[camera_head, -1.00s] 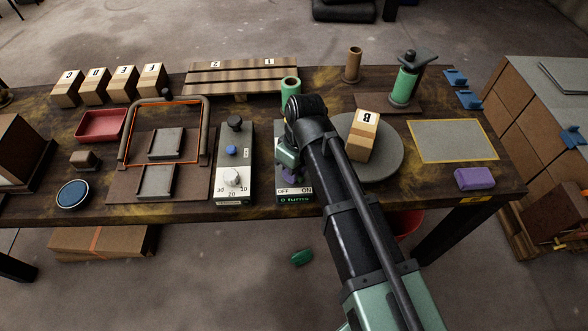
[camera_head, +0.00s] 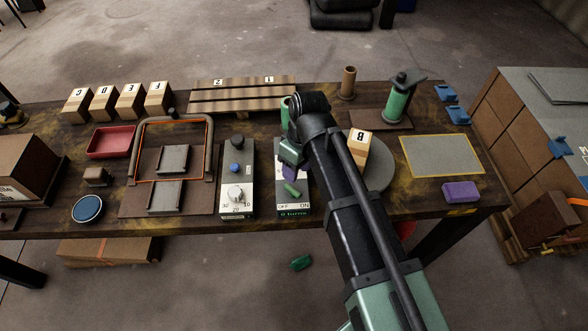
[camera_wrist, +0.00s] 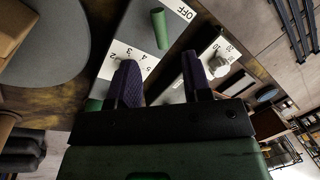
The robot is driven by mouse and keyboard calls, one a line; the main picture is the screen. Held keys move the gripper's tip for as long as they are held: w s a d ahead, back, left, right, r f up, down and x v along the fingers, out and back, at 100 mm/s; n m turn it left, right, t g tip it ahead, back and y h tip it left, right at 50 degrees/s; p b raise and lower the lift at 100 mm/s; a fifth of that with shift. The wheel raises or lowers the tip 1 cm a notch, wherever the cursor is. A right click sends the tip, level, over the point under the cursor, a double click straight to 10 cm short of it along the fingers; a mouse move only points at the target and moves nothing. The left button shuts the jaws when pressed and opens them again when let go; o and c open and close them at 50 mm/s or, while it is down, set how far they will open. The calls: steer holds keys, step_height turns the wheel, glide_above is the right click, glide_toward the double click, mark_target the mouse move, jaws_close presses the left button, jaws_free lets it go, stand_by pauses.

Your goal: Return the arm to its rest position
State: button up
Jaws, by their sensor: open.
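My arm reaches up from the bottom of the head view, bent at a dark elbow joint. My gripper (camera_head: 290,168) points down over the OFF/ON panel (camera_head: 293,211), partly hidden by the arm. In the wrist view, my gripper (camera_wrist: 162,80) has two purple-padded fingers standing apart, with nothing held between them. The panel also shows there (camera_wrist: 140,30), with its green handle (camera_wrist: 160,28) beyond the fingertips. In the head view the handle (camera_head: 292,188) lies just below the gripper; the gap is hard to judge.
Left of the panel stands a dial box (camera_head: 237,195). A round grey plate (camera_head: 378,176) with block B (camera_head: 357,148) sits right of the arm. A green spool post (camera_head: 396,102), purple block (camera_head: 460,191) and wooden rack (camera_head: 240,94) stand nearby. The yellow-edged grey mat (camera_head: 440,155) is bare.

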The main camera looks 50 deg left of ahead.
steer(key=r, duration=0.1)
steer(key=r+p, duration=0.1)
steer(key=r, duration=0.1)
steer(key=shift+w+a+r, duration=0.1)
steer(key=shift+w, duration=0.2)
steer(key=w+d+m+t, duration=0.1)
steer(key=w+d+m, duration=0.6)
steer(key=d, duration=0.5)
steer(key=w+d+m+t, duration=0.1)
steer(key=w+d+m, duration=0.4)
steer(key=w+d, duration=0.5)
steer(key=w+d+m+p, duration=0.1)
steer(key=w+d+m, duration=0.3)
steer(key=d, duration=2.8)
steer(key=r+m, duration=0.1)
steer(key=m, duration=0.3)
steer(key=shift+d+m+p, duration=0.3)
